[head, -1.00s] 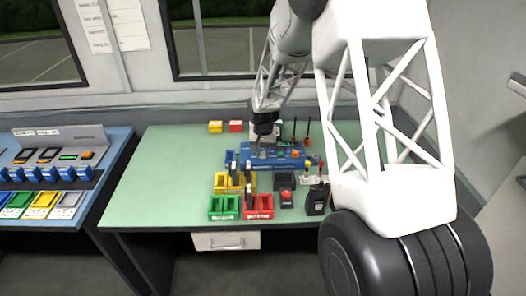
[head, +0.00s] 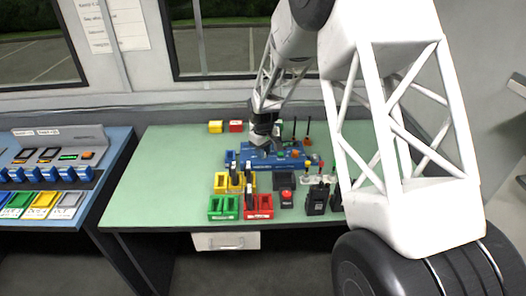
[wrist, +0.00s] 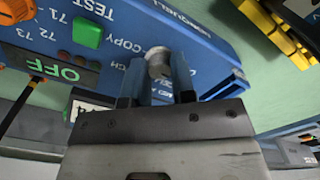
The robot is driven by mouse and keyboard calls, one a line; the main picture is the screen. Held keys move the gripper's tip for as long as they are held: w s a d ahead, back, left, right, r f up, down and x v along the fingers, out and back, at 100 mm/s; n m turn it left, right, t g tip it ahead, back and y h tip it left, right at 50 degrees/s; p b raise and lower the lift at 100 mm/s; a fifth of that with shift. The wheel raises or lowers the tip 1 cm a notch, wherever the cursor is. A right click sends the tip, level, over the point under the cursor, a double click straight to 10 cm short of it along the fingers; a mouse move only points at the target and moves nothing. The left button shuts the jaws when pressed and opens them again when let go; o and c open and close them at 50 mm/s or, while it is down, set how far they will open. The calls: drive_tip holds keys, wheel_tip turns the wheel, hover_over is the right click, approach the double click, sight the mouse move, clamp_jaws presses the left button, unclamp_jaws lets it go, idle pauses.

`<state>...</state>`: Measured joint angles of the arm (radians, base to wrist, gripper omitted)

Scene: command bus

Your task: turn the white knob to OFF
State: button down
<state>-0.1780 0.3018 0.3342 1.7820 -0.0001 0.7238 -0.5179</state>
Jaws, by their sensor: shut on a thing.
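The blue radio unit (head: 285,161) lies on the green table, and its top panel (wrist: 208,50) fills much of the wrist view. The knob (wrist: 157,62), pale grey-white and round, stands on that panel beside the printed "COPY" label. My gripper (wrist: 156,72) has its two blue fingers closed around the knob, one on each side. The direction of the knob's pointer is hidden. A small display (wrist: 62,68) on the panel shows "OFF" in green. In the head view my gripper (head: 264,147) is over the unit's back edge, and the knob is too small to make out.
A green button (wrist: 86,33) and an orange knob (wrist: 17,10) sit near the display. Yellow (head: 221,182), green (head: 222,208) and red (head: 259,208) trays stand in front of the unit. Black handheld radios (head: 318,199) stand at front right. The table's left side is clear.

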drive_tip(key=shift+n, duration=0.5)
drive_tip(key=c, duration=0.9)
unclamp_jaws()
drive_tip(key=shift+c, duration=0.2)
drive_tip(key=shift+r, duration=0.15)
drive_tip(key=shift+r, duration=3.8)
